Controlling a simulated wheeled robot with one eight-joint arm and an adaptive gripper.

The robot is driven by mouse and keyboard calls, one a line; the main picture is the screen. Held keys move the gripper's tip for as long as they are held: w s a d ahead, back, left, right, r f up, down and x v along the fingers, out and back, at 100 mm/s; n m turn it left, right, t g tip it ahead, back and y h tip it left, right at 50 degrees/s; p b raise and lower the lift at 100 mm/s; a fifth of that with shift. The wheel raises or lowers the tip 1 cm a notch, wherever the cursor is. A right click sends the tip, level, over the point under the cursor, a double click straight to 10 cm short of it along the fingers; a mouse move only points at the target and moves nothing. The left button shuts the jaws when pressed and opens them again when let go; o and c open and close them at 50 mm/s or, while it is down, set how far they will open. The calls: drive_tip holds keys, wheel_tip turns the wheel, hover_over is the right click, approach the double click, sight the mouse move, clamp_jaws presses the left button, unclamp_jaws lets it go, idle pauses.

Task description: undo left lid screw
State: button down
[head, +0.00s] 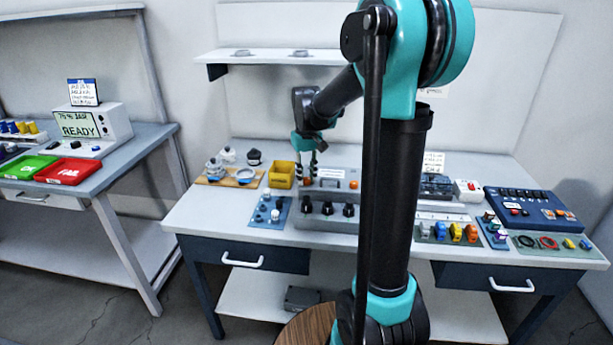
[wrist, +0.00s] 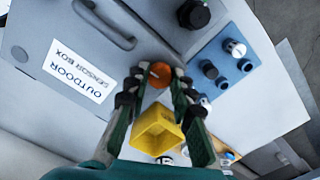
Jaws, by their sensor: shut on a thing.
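The left lid screw (wrist: 160,74) has an orange head and sits between my fingertips in the wrist view. My gripper (wrist: 159,80) is shut on it, with one dark fingertip on each side. In the head view my gripper (head: 309,172) points down at the left end of the box. The right lid screw (head: 353,184) is orange and stands free at the other end. I cannot tell how far the held screw is out of the lid.
A yellow bin (head: 281,175) stands just left of my gripper. A wooden tray (head: 214,181) with sensor parts lies further left. A blue panel with knobs (head: 269,211) and a grey block with black knobs (head: 328,222) lie in front. Several parts fill the bench's right side.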

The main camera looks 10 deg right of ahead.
drive_tip(key=n, duration=0.4)
drive_tip(key=shift+n, duration=0.3)
drive_tip(key=n, duration=0.4)
drive_tip(key=shift+n, duration=0.3)
drive_tip(key=n, duration=0.4)
drive_tip(key=shift+n, duration=2.1)
drive_tip(key=c, duration=1.3)
unclamp_jaws()
